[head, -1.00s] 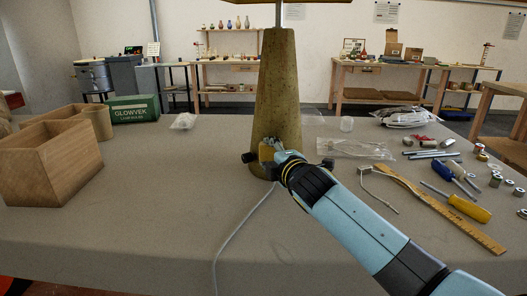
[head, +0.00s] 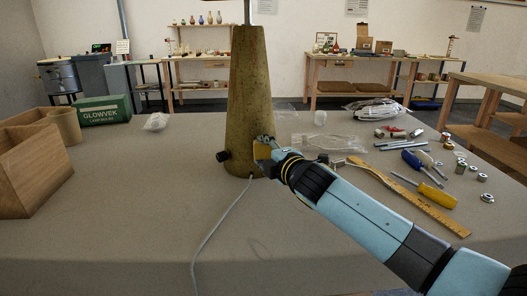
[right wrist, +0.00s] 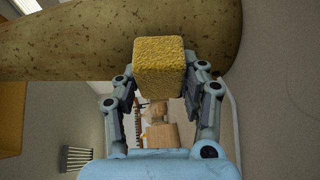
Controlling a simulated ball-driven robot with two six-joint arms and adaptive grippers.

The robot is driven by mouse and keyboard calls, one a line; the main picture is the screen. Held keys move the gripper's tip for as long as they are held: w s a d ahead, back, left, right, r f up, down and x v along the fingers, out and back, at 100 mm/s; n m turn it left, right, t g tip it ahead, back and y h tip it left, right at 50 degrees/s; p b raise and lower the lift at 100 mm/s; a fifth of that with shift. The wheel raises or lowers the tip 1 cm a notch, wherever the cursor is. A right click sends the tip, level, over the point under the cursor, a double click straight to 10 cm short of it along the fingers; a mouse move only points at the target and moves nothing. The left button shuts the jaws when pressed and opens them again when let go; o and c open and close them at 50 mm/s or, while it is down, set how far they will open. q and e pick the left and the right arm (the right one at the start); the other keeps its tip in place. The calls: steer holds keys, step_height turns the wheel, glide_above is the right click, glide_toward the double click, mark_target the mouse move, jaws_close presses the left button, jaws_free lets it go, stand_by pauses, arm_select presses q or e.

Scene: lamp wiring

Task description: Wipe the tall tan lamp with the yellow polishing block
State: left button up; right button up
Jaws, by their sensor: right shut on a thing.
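The tall tan lamp (head: 249,82) stands upright on the grey table, a speckled tapering column with its top cut off by the frame. In the right wrist view its body (right wrist: 60,45) runs across the top. My right gripper (head: 266,148) is at the lower right side of the lamp, shut on the yellow polishing block (right wrist: 158,66). The block (head: 262,151) is in front of the lamp's surface; whether it touches I cannot tell. A dark knob (head: 222,156) sticks out at the lamp's lower left. My left gripper is not in view.
A pale cord (head: 212,236) runs from the lamp's base toward the front edge. A wooden box (head: 30,172) and green carton (head: 103,110) stand at left. A yellow ruler (head: 420,200), screwdriver (head: 437,194) and small metal parts lie at right. The front left table is clear.

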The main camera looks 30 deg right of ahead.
steer(key=shift+s+a+r+p, duration=0.15)
steer(key=shift+s+a, duration=0.4)
steer(key=shift+s, duration=0.3)
steer(key=shift+s+a+r+p, duration=0.1)
steer(key=shift+s+a+p, duration=0.1)
steer(key=shift+s+a, duration=0.45)
steer(key=shift+s+a+r+p, duration=0.15)
steer(key=shift+s+a, duration=0.25)
steer(key=shift+s, duration=0.6)
steer(key=shift+s, duration=0.1)
steer(key=shift+s+a+r, duration=0.1)
steer(key=shift+s+a, duration=0.3)
steer(key=shift+s, duration=0.2)
steer(key=shift+s+a+r, duration=0.1)
steer(key=shift+s+a, duration=0.3)
steer(key=shift+s, duration=0.2)
